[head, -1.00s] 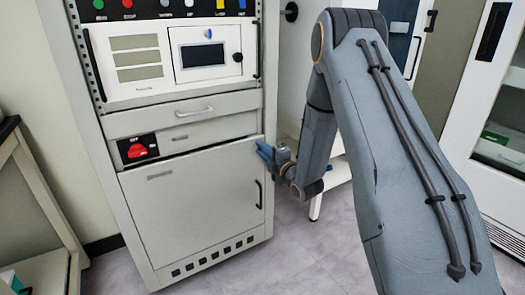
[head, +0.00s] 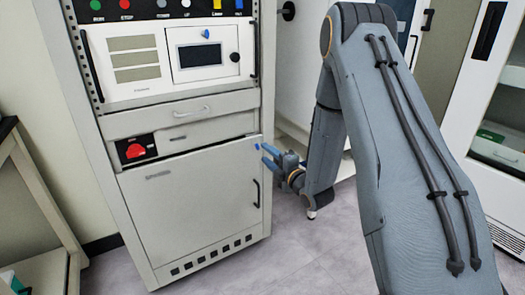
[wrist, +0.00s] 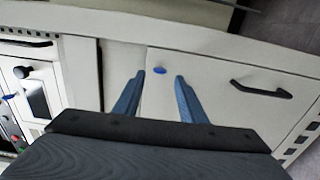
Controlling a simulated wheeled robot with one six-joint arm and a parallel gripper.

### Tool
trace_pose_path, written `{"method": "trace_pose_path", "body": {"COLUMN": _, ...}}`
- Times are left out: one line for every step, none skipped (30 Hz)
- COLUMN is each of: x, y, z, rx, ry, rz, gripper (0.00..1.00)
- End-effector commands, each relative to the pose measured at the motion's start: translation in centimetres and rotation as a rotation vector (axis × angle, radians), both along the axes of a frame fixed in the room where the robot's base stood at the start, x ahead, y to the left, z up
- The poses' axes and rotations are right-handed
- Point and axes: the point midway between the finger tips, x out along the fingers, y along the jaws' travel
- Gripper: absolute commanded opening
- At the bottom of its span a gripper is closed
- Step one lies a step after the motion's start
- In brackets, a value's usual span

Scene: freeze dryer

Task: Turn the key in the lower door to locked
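The lower door (head: 195,205) is a shut grey panel with a dark handle (head: 257,192) on its right side. A small blue key (head: 258,147) sits at the door's upper right corner. The key also shows in the wrist view (wrist: 160,70), between and just beyond the fingertips. My gripper (head: 268,154) has blue fingers and is just right of the key in the head view. In the wrist view my gripper (wrist: 160,78) is open, its two fingers apart with nothing between them. I cannot tell the key's exact angle.
Above the door are a red rotary switch (head: 135,151) and a drawer with a handle (head: 191,114). Another blue key (head: 206,34) is on the upper panel. A wooden stand (head: 35,180) is at the left. Floor is clear at the front right.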

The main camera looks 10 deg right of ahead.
Motion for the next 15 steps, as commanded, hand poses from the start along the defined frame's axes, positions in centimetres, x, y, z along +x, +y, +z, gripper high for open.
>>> {"method": "trace_pose_path", "body": {"x": -0.7, "y": -0.4, "z": 0.0, "rx": 0.0, "ry": 0.002, "rz": -0.002, "gripper": 0.38}}
{"method": "trace_pose_path", "body": {"x": -1.1, "y": -0.5, "z": 0.0, "rx": 0.0, "ry": 0.002, "rz": -0.002, "gripper": 0.38}}
{"method": "trace_pose_path", "body": {"x": -1.5, "y": -0.6, "z": 0.0, "rx": 0.001, "ry": 0.001, "rz": -0.002, "gripper": 0.38}}
{"method": "trace_pose_path", "body": {"x": -1.7, "y": -0.7, "z": 0.0, "rx": 0.001, "ry": 0.001, "rz": -0.002, "gripper": 0.38}}
{"method": "trace_pose_path", "body": {"x": -1.9, "y": -0.7, "z": 0.0, "rx": 0.001, "ry": 0.001, "rz": -0.002, "gripper": 0.38}}
{"method": "trace_pose_path", "body": {"x": -2.1, "y": -0.8, "z": 0.0, "rx": 0.001, "ry": 0.001, "rz": -0.001, "gripper": 0.38}}
{"method": "trace_pose_path", "body": {"x": -2.2, "y": -0.8, "z": 0.0, "rx": 0.001, "ry": 0.001, "rz": -0.001, "gripper": 0.38}}
{"method": "trace_pose_path", "body": {"x": -2.3, "y": -0.8, "z": 0.0, "rx": 0.0, "ry": 0.001, "rz": -0.001, "gripper": 0.38}}
{"method": "trace_pose_path", "body": {"x": -2.4, "y": -0.8, "z": 0.0, "rx": 0.0, "ry": 0.001, "rz": -0.001, "gripper": 0.38}}
{"method": "trace_pose_path", "body": {"x": -2.4, "y": -0.8, "z": 0.0, "rx": 0.0, "ry": 0.001, "rz": 0.0, "gripper": 0.38}}
{"method": "trace_pose_path", "body": {"x": -2.4, "y": -0.8, "z": 0.0, "rx": 0.0, "ry": 0.0, "rz": 0.0, "gripper": 0.38}}
{"method": "trace_pose_path", "body": {"x": -2.4, "y": -0.8, "z": 0.0, "rx": 0.0, "ry": 0.0, "rz": 0.0, "gripper": 0.38}}
{"method": "trace_pose_path", "body": {"x": -2.4, "y": -0.8, "z": 0.0, "rx": 0.0, "ry": 0.0, "rz": 0.0, "gripper": 0.38}}
{"method": "trace_pose_path", "body": {"x": -2.4, "y": -0.8, "z": 0.0, "rx": 0.0, "ry": 0.0, "rz": 0.0, "gripper": 0.38}}
{"method": "trace_pose_path", "body": {"x": -2.4, "y": -0.8, "z": 0.0, "rx": 0.0, "ry": 0.0, "rz": 0.0, "gripper": 0.38}}
